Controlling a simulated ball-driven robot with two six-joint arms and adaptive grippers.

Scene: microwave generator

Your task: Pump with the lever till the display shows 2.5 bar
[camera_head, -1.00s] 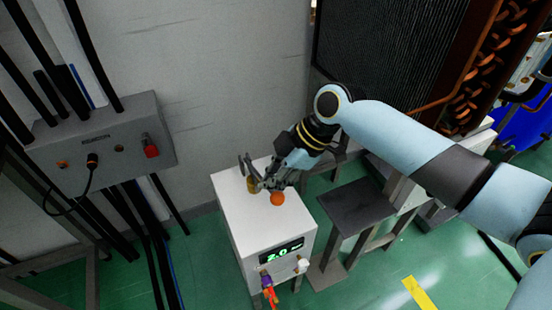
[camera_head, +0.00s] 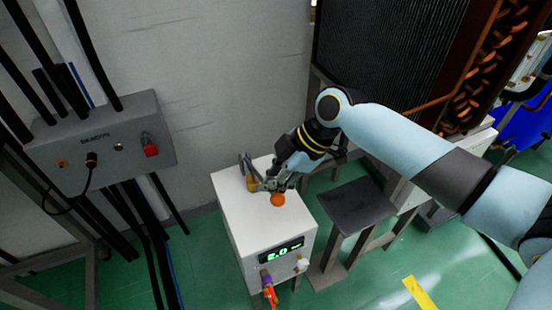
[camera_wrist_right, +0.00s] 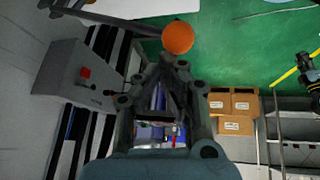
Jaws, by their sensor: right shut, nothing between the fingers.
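The white pump box (camera_head: 240,215) stands on the floor, with a small lit display (camera_head: 283,251) on its front. The green digits look like 2.0, but the first digit is blurred. The lever is a grey bar (camera_wrist_right: 105,19) with an orange ball knob (camera_head: 278,200) at its end. A brass-coloured part (camera_head: 252,184) sits on the box top beside the lever. My right gripper (camera_head: 270,184) is shut and empty, just behind the knob and close over the lever. In the right wrist view the knob (camera_wrist_right: 178,37) lies just beyond the fingertips. My left gripper is out of view.
A dark-topped stool or stand (camera_head: 355,208) is right of the box. A grey wall box (camera_head: 100,137) with a red knob hangs at left, with black cables below. Coloured connectors (camera_head: 268,288) stick out from the box front. Green floor is open at lower right.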

